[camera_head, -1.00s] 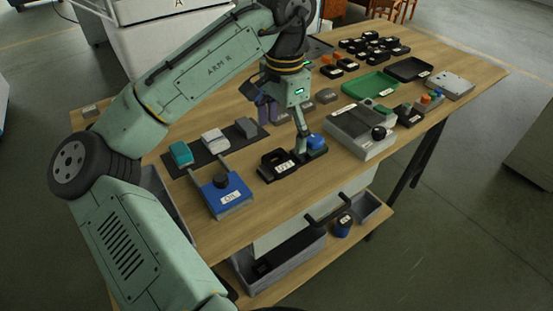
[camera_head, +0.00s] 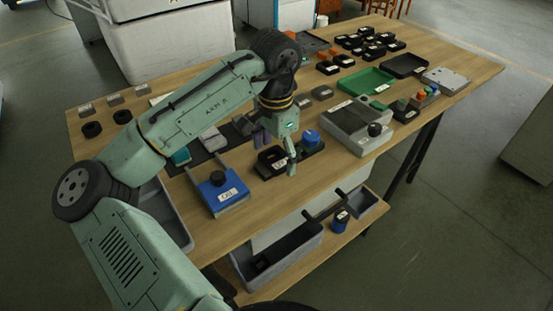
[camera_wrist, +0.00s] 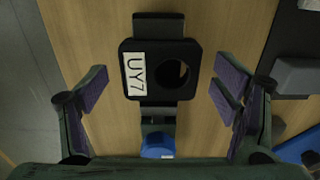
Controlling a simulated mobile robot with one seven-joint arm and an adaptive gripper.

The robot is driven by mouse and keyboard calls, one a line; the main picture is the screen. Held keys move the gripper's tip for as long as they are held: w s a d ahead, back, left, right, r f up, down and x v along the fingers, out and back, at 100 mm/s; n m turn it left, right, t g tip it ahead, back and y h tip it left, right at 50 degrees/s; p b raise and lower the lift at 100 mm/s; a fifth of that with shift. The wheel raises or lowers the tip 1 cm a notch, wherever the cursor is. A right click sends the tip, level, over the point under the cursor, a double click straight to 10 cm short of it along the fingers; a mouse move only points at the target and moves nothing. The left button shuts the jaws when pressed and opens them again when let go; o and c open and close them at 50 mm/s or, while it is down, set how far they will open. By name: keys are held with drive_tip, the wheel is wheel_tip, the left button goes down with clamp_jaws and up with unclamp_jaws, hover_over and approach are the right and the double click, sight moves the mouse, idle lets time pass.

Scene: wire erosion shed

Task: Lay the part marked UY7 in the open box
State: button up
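The part marked UY7 (camera_wrist: 160,70) is a black block with a round hole and a white label. It lies on a dark narrow holder with a blue knob (camera_wrist: 157,146) at one end. In the head view the part (camera_head: 270,158) is on the table, partly hidden by my gripper (camera_head: 277,156). My gripper (camera_wrist: 160,85) is open, its purple-padded fingers on either side of the part, with visible gaps to both. An open grey box (camera_head: 310,238) is on the lower shelf with a small black item inside; I cannot tell whether it is the task's box.
A blue box (camera_head: 219,192) with a black knob stands left of the part. A grey device (camera_head: 357,128) stands to the right. Green (camera_head: 366,80) and black trays lie farther back.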

drive_tip(key=c, duration=1.8)
drive_tip(key=shift+r, duration=0.15)
